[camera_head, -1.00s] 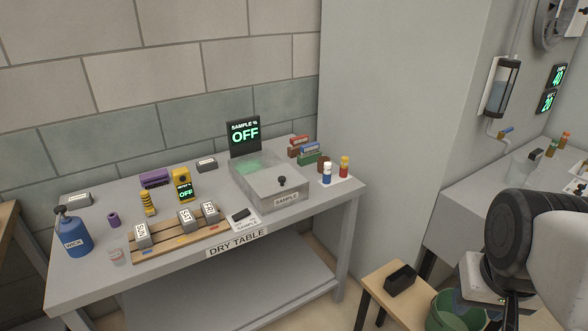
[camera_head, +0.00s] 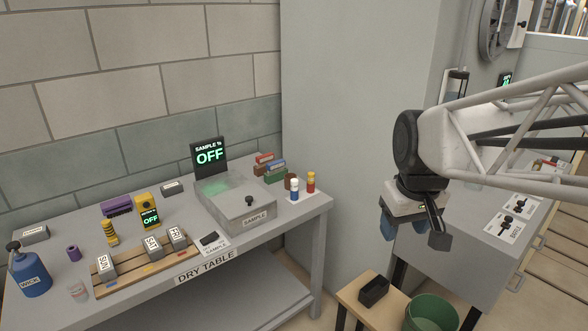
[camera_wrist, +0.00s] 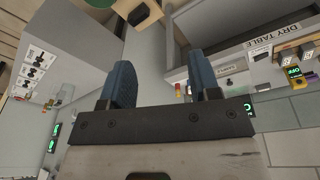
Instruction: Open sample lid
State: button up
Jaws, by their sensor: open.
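The sample box (camera_head: 238,204) is a grey box with a translucent lid (camera_head: 232,190) and a dark knob (camera_head: 249,200) near its front edge. It stands at the right part of the dry table, and its lid looks shut. My gripper (camera_head: 388,222) hangs to the right of the table, well apart from the box. In the wrist view its two blue fingers (camera_wrist: 160,85) are apart with nothing between them.
A wooden rack (camera_head: 135,276) with labelled blocks lies left.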

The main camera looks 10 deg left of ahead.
jog(key=w+a+n, duration=0.3)
jog(key=w+a, duration=0.3)
jog(key=w, duration=0.6)
jog(key=n+g, duration=0.2)
jog(key=n, duration=0.9)
send_near(249, 197)
jog(key=shift+s+d+f, duration=0.25)
jog(key=shift+d+f, duration=0.05)
jog(key=shift+d, duration=0.1)
jog(key=shift+w+a+f, duration=0.25)
jog(key=shift+a+f, duration=0.15)
jog(key=shift+a, duration=0.1)
jog(key=shift+f, duration=0.15)
jog(key=shift+f, duration=3.75)
jog(key=shift+c, duration=0.4)
